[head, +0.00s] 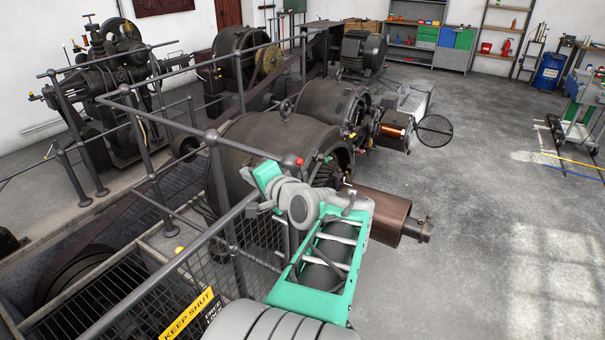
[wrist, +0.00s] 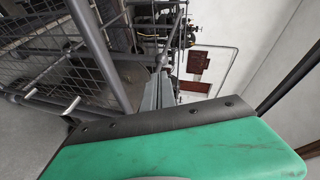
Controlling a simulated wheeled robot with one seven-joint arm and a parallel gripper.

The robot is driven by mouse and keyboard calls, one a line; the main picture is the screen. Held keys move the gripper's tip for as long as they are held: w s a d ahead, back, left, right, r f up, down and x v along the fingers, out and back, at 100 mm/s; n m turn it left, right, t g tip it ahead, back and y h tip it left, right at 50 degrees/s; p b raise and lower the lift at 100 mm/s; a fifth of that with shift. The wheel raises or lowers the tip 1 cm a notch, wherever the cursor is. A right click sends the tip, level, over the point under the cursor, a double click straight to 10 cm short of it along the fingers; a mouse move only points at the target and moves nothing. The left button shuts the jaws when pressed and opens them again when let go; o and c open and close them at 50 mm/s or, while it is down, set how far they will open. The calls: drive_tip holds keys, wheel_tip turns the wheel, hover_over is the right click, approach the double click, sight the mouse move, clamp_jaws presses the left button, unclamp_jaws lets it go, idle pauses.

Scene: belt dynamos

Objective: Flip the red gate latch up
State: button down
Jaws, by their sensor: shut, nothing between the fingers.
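A small red knob (head: 290,160) shows atop a post just beyond my wrist in the head view. I cannot tell whether it belongs to the red gate latch, and no clear latch shows in the wrist view. In the wrist view my gripper (wrist: 165,72) shows as grey fingers beyond the green housing. They are shut and empty, pointing towards the railing and far wall. In the head view the fingers are hard to make out.
Grey handrails (head: 190,258) run close to my arm on the left, beside a pit. Large dark dynamos (head: 270,150) stand beyond, and a copper-coloured cylinder (head: 391,222) sits right of my forearm. The floor (head: 500,200) at right is open.

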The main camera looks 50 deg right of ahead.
drive_tip(key=s+d+m+g+h+b, duration=0.1)
drive_tip(key=s+d+m+g+h, duration=0.15)
drive_tip(key=s+d+m, duration=0.35)
drive_tip(key=s+d+m+g+h, duration=0.1)
drive_tip(key=s+d+m+h, duration=0.15)
drive_tip(key=s+m, duration=0.4)
drive_tip(key=n+p, duration=0.2)
drive_tip(key=p, duration=0.2)
approach(300, 163)
drive_tip(key=shift+t, duration=0.25)
drive_tip(key=x, duration=0.7)
drive_tip(key=shift+s+f, duration=0.15)
drive_tip(key=shift+f, duration=0.05)
